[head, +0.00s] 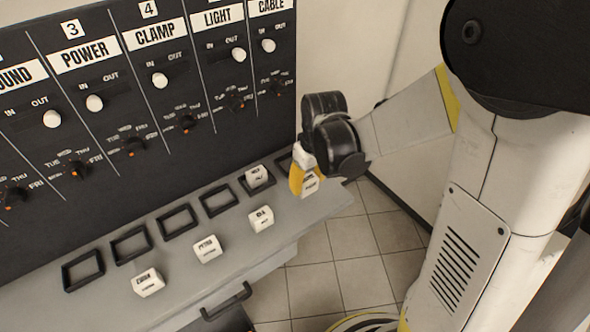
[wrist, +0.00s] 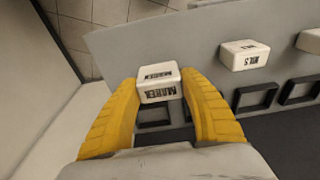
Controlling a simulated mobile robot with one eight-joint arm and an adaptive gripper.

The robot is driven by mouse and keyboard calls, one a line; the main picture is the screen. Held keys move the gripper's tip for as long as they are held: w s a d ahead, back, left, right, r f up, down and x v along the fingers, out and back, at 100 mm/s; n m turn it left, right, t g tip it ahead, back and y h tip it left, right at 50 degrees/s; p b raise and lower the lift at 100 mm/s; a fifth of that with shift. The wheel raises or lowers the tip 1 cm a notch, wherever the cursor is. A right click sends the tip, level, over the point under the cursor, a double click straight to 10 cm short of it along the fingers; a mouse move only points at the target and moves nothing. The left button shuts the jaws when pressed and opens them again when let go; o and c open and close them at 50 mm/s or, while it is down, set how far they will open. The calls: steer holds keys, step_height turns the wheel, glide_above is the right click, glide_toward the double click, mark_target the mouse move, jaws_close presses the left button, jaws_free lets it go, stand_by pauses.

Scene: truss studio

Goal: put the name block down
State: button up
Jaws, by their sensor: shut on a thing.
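The name block, white with dark lettering that reads like MAREK (wrist: 158,86), sits between the yellow fingertips of my gripper (wrist: 160,95) in the wrist view. In the head view, my gripper (head: 302,178) points down over the right end of the grey shelf (head: 228,245), with the white block (head: 311,184) at its fingers. The fingers are shut on the block. I cannot tell whether its underside touches the shelf. A dark frame (wrist: 153,114) shows just below the block in the wrist view.
Dark square frames stand along the shelf, several empty, such as this one (head: 178,217). One white block (head: 257,176) is at a frame. Loose white blocks (head: 148,282), (head: 207,249) and (head: 261,218) lie nearer the front edge. A black panel (head: 110,110) with knobs rises behind.

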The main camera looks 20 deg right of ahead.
mark_target(306, 191)
steer(key=shift+w+a+f, duration=0.1)
steer(key=shift+w+f, duration=0.1)
steer(key=shift+w, duration=0.05)
steer(key=shift+f, duration=0.3)
steer(key=shift+f+b, duration=0.6)
steer(key=shift+f, duration=1.05)
steer(key=shift+s, duration=0.1)
steer(key=shift+f, duration=0.2)
steer(key=o, duration=1.1)
steer(key=shift+r, duration=0.1)
